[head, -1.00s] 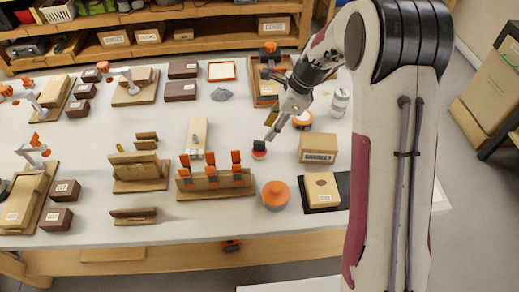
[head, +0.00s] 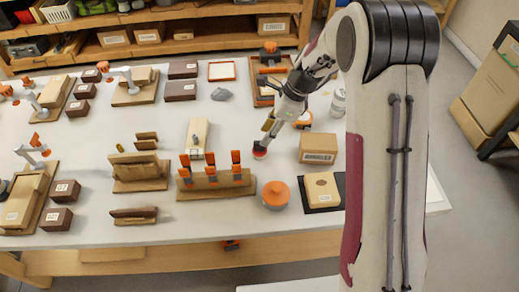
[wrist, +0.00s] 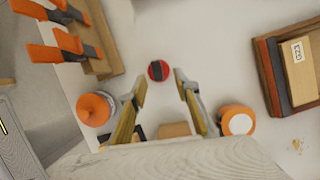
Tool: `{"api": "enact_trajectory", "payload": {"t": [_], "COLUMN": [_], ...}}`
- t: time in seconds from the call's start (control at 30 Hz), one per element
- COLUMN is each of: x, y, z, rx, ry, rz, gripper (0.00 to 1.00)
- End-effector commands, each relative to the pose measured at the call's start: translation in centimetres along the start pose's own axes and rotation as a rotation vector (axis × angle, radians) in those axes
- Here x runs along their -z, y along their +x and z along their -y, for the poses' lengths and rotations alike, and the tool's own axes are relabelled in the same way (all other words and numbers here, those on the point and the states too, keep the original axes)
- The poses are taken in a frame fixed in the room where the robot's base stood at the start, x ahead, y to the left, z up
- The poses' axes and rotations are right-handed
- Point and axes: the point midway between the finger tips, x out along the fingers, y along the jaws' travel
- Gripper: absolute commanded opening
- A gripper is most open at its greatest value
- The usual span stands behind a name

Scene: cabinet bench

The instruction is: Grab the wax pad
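A small round red pad with a dark band across its top, which looks like the wax pad (head: 260,152), lies on the white bench right of the orange clamps. In the wrist view the pad (wrist: 159,70) shows whole, just beyond and between my fingertips. My gripper (head: 266,139) is above it, pointing down, and hides part of it in the head view. In the wrist view my gripper (wrist: 159,79) has its two fingers spread apart with nothing between them. I cannot tell exactly how high the fingertips are above the bench.
An orange-lidded round container (head: 276,195) stands in front of the pad. A wooden rack with orange clamps (head: 215,185) stands to its left. A cardboard box (head: 318,148) is to its right, and another orange-topped jar (wrist: 236,120) is nearby.

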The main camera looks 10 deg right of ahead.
Motion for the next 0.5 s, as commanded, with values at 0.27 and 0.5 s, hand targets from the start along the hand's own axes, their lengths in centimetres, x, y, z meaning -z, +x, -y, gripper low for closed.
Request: {"api": "enact_trajectory", "payload": {"t": [0.27, 0.5], "x": [0.0, -0.2], "y": [0.1, 1.6], "z": [0.0, -0.3], "rx": [0.0, -0.003], "ry": [0.0, -0.001], "rz": [0.0, 0.0], "gripper": [0.31, 0.31]}}
